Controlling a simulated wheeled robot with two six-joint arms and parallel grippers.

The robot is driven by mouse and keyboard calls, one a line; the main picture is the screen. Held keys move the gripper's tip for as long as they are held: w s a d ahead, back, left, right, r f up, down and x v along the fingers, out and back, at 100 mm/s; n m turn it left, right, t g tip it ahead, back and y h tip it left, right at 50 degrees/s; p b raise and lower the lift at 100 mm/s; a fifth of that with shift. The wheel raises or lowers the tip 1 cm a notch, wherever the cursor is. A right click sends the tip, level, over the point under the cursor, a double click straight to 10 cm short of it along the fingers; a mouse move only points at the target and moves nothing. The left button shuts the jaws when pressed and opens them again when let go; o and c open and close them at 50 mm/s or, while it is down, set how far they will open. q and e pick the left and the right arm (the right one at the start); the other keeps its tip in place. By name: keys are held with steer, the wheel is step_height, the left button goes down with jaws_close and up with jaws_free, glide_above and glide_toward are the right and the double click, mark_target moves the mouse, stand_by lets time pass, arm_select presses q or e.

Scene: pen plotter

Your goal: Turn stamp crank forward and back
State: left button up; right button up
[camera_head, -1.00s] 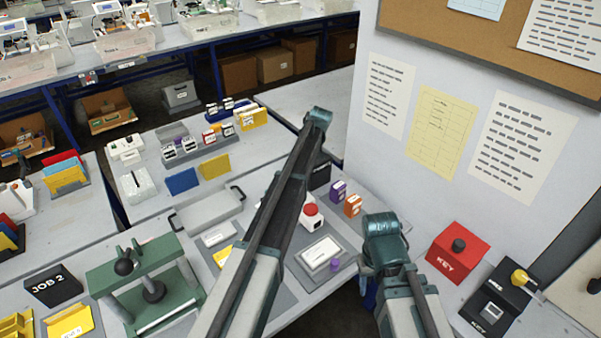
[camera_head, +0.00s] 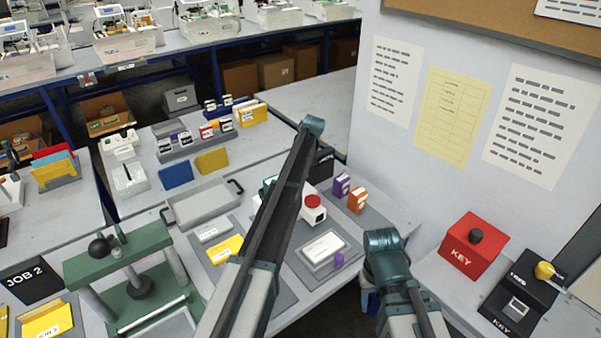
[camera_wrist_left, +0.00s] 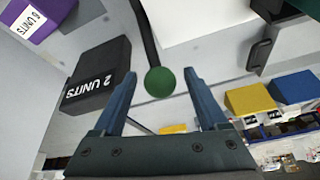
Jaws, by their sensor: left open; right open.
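A round green knob (camera_wrist_left: 160,82) on a dark curved rod shows in the left wrist view, apparently the handle of the crank. My left gripper (camera_wrist_left: 160,75) is open, with its blue fingers on either side of the knob and visible gaps between. In the head view my left arm hides the knob and most of this gripper. A green press (camera_head: 140,285) with a black ball knob (camera_head: 99,248) stands at the lower left, apart from both grippers. My right gripper (camera_head: 371,301) hangs low at the front edge of the table, away from the crank, and is open.
A black "2 UNITS" box (camera_wrist_left: 98,77) lies close to my left gripper. A white device with a red button (camera_head: 313,203) and purple (camera_head: 342,186) and orange (camera_head: 357,200) boxes stand right of my left arm. A red KEY box (camera_head: 470,246) is at the right.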

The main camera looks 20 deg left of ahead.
arm_select(q)
steer(key=shift+w+a+f, duration=0.1)
steer(key=shift+a+f, duration=0.05)
steer(key=shift+f, duration=0.3)
jaws_close()
stand_by(1.1)
